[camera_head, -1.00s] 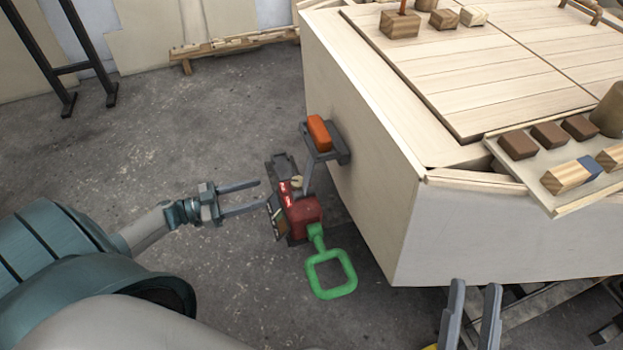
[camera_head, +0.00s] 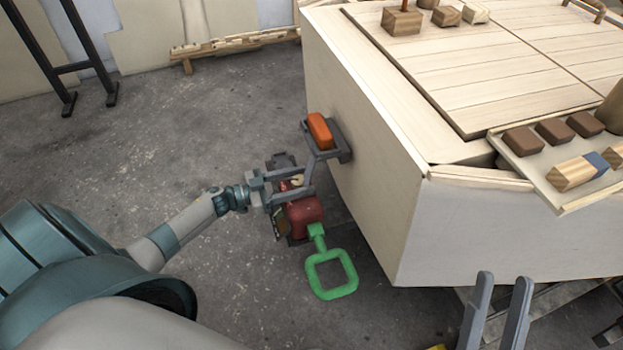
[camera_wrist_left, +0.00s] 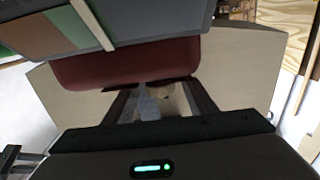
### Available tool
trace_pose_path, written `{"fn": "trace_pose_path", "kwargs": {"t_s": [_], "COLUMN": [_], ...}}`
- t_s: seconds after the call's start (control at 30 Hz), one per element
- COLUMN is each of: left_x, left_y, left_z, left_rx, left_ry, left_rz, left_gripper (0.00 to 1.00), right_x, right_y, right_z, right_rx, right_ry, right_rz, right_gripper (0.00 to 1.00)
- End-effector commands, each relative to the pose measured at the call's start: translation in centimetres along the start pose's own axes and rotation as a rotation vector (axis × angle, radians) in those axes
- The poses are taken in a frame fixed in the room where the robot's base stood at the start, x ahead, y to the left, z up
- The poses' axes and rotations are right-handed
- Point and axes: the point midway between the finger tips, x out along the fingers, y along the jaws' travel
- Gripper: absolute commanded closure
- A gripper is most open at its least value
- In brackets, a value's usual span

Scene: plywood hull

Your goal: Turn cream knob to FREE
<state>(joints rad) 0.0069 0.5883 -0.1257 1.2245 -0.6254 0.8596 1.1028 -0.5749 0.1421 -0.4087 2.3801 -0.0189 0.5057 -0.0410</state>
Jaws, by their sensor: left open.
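The cream knob (camera_head: 297,181) is a small pale piece on the red device (camera_head: 303,212), which is mounted at the left side of the plywood hull (camera_head: 372,165). My left gripper (camera_head: 305,182) is open, with its fingers on either side of the knob in the head view. I cannot tell whether they touch it. The left wrist view shows the red body (camera_wrist_left: 130,65) and a striped panel (camera_wrist_left: 50,35) close in front; the knob is not clear there. My right gripper (camera_head: 498,312) is at the lower right, its fingers apart and empty.
An orange block (camera_head: 320,131) sits in a grey bracket on the hull just above the device. A green square loop handle (camera_head: 331,274) hangs below it. A tray with several blocks (camera_head: 560,206) lies on the hull's corner.

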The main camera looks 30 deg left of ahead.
Motion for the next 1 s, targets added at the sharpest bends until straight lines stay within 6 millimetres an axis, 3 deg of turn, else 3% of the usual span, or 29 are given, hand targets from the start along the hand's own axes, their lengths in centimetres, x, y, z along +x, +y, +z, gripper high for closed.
{"fn": "trace_pose_path", "kwargs": {"t_s": [0.1, 0.3, 0.67, 0.7, 0.87, 1.0], "left_x": [1.8, 3.5, 3.9, 3.9, 3.9, 3.9], "left_y": [0.0, 0.0, 0.0, 0.0, 0.0, 0.0], "left_z": [0.1, 0.0, 0.0, 0.0, 0.0, 0.0], "left_rx": [0.0, -0.001, -0.001, -0.001, -0.001, -0.001], "left_ry": [0.002, 0.001, -0.001, 0.0, 0.0, 0.0], "left_rz": [0.0, 0.0, 0.0, 0.0, 0.0, -0.001], "left_gripper": [0.49, 0.49, 0.49, 0.52, 0.9, 0.91], "right_x": [0.3, 0.7, 0.7, 0.7, 0.7, 0.7], "right_y": [0.2, 0.4, 0.4, 0.4, 0.4, 0.4], "right_z": [-0.4, -1.0, -1.1, -1.1, -1.0, -1.0], "right_rx": [-0.002, -0.008, -0.01, -0.01, -0.011, -0.011], "right_ry": [0.035, 0.071, 0.076, 0.075, 0.073, 0.072], "right_rz": [0.003, 0.0, -0.005, -0.005, -0.006, -0.006], "right_gripper": [0.69, 0.69, 0.69, 0.69, 0.69, 0.69]}}
